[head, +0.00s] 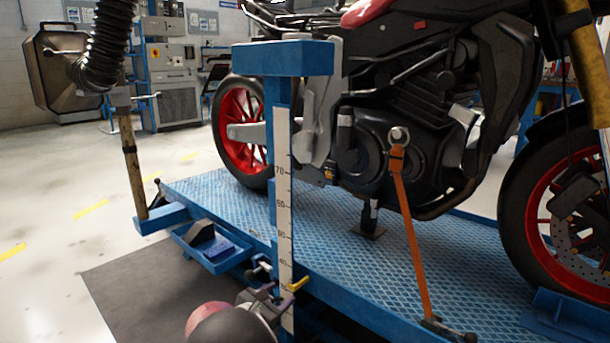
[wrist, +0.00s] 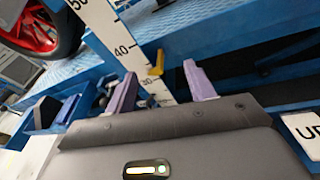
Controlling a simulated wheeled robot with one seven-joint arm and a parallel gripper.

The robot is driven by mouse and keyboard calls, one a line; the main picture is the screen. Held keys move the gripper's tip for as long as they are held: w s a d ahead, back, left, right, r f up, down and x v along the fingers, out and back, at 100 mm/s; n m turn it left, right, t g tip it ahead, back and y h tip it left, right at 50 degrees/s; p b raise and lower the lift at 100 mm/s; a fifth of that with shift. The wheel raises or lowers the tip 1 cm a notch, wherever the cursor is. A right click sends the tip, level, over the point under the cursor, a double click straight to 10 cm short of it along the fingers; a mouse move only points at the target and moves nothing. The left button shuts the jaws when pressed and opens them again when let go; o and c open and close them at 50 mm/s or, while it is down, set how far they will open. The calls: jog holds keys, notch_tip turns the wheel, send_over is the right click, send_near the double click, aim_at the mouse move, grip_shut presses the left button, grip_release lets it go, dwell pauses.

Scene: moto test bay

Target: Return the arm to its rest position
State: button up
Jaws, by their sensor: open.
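My gripper (head: 268,292) is low at the bottom centre of the head view, in front of the blue post with the white height scale (head: 284,215). In the wrist view its two purple fingers (wrist: 159,72) stand wide apart with nothing held between them. A yellow pointer (head: 298,284) on the scale is just beyond the fingers; in the wrist view it shows between them (wrist: 156,65), near the 30 and 40 marks. I cannot tell the exact gap between fingers and pointer. My arm reaches in from the bottom edge of the head view.
A blue lift platform (head: 385,255) carries a motorcycle (head: 410,110) held by an orange strap (head: 408,230). A blue tray (head: 213,250) juts out left of the post. A black hose (head: 105,45) hangs at the upper left. The floor on the left is open.

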jog(key=s+d+r+m+g+y+p, duration=0.15)
jog(key=s+d+r+m+g, duration=0.25)
jog(key=s+d+r+m, duration=0.55)
jog(key=s+d+r+m+g+p, duration=0.2)
jog(key=s+d+r+m+g, duration=0.35)
jog(key=d, duration=0.65)
jog(key=s+r+m+t+y+p, duration=0.1)
jog(key=s+r+m+y+p, duration=0.1)
jog(key=s+m, duration=0.4)
jog(key=s+d+r+m+t+y+p, duration=0.1)
jog(key=s+r+m+y, duration=0.3)
jog(key=s, duration=1.2)
notch_tip(320, 180, up, 3)
jog(key=shift+s+r+m+y+p, duration=0.2)
jog(key=shift+s+m+y+p, duration=0.15)
jog(key=shift+m+p, duration=0.6)
